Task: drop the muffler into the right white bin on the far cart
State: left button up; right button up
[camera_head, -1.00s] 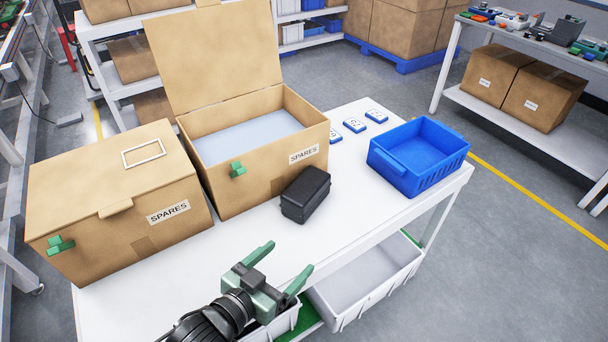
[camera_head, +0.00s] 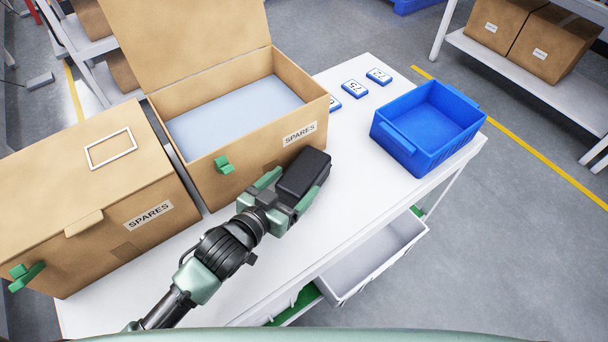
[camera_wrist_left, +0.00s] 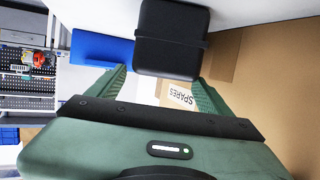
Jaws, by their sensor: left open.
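The muffler, a black rounded block (camera_head: 304,172), rests on the white cart top (camera_head: 345,205) in front of the open box. My left gripper (camera_head: 291,187) is open, low over the cart, with its green fingers reaching toward either side of the muffler's near end. In the left wrist view the muffler (camera_wrist_left: 172,35) lies just ahead of and between the spread fingers (camera_wrist_left: 160,92); contact cannot be told. The right white bin (camera_head: 385,262) sits on the shelf below and looks empty. My right gripper is out of view.
An open cardboard spares box (camera_head: 270,150) stands close behind the gripper, and a closed one (camera_head: 75,205) is at left. A blue bin (camera_head: 428,128) sits at the cart's right end. Number tags (camera_head: 355,88) lie behind it. The cart top's front right is clear.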

aim_at(300, 175)
pick_arm(q)
jog(key=shift+p+x, duration=0.4)
jog(key=shift+x, duration=2.75)
jog(key=shift+a+f, duration=0.1)
jog(key=shift+a, duration=0.1)
grip_shut()
